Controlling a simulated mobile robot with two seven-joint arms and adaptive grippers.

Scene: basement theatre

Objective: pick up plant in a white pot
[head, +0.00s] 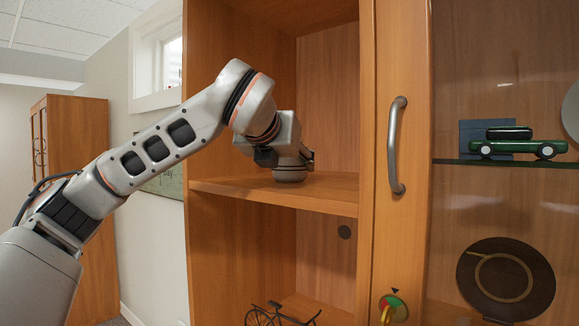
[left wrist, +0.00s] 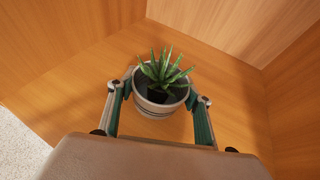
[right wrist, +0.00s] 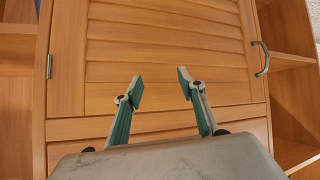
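The plant in a white pot (left wrist: 153,107) stands on the cabinet shelf; its spiky green leaves (left wrist: 165,68) show in the left wrist view. My left gripper (left wrist: 160,90) reaches into the cabinet with one finger on each side of the pot. The fingers are wide apart and very close to its rim; I cannot tell whether they touch it. In the head view my left wrist hides the leaves, and a pale round piece, seemingly the pot (head: 290,174), shows below it on the shelf. My right gripper (right wrist: 160,87) is open and empty before a louvred wooden door.
The cabinet's side walls and back surround the shelf (head: 235,192). A door with a metal handle (head: 396,145) is just right of the opening. Behind glass stand a green toy car (head: 515,148) and a dark round plate (head: 492,290). A small bicycle model (head: 272,317) is below.

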